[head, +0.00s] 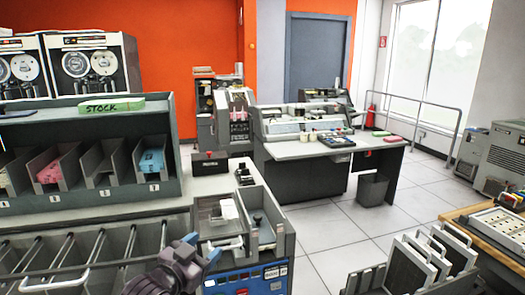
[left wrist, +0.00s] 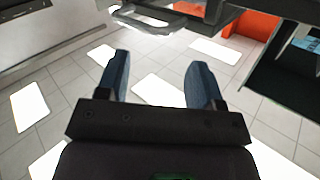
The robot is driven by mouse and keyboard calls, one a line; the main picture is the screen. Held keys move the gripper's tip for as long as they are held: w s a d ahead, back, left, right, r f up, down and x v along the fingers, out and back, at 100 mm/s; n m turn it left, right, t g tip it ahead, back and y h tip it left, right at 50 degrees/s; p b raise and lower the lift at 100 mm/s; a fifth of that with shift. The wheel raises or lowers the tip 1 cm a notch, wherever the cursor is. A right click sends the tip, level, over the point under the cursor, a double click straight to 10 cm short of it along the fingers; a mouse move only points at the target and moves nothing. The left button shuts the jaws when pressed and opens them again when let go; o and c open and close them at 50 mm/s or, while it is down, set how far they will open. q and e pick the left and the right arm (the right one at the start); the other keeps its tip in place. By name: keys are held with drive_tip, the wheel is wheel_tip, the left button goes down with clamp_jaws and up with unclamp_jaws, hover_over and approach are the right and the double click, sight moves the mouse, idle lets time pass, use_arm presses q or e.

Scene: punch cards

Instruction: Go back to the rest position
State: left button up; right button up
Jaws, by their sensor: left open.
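My left gripper (head: 202,247) is at the bottom of the head view, in front of the rack with vertical bars and beside the grey card machine. Its blue fingers are apart with nothing visible between them. In the left wrist view the open gripper (left wrist: 160,64) shows both blue fingers over tiled floor with bright patches. A metal handle (left wrist: 150,18) shows just beyond the fingertips. My right gripper is in neither view.
A grey card machine (head: 245,225) with a blue front stands close to the gripper. A shelf unit (head: 90,203) with pink and blue card stacks is at left. A desk (head: 330,147) and grey bin (head: 372,188) stand farther back. Tiled floor (head: 340,215) is open at centre right.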

use_arm(q)
drive_tip(key=s+a+f+n+g+y, duration=0.2)
drive_tip(key=s+a+f, duration=0.5)
drive_tip(key=s+f, duration=0.6)
drive_tip(key=s+a+f+n+g+y, duration=0.2)
drive_tip(key=s+a+f+n+y, duration=0.3)
drive_tip(key=s+f, duration=0.9)
drive_tip(key=shift+s+a+y, duration=0.5)
drive_tip(key=shift+a, duration=0.55)
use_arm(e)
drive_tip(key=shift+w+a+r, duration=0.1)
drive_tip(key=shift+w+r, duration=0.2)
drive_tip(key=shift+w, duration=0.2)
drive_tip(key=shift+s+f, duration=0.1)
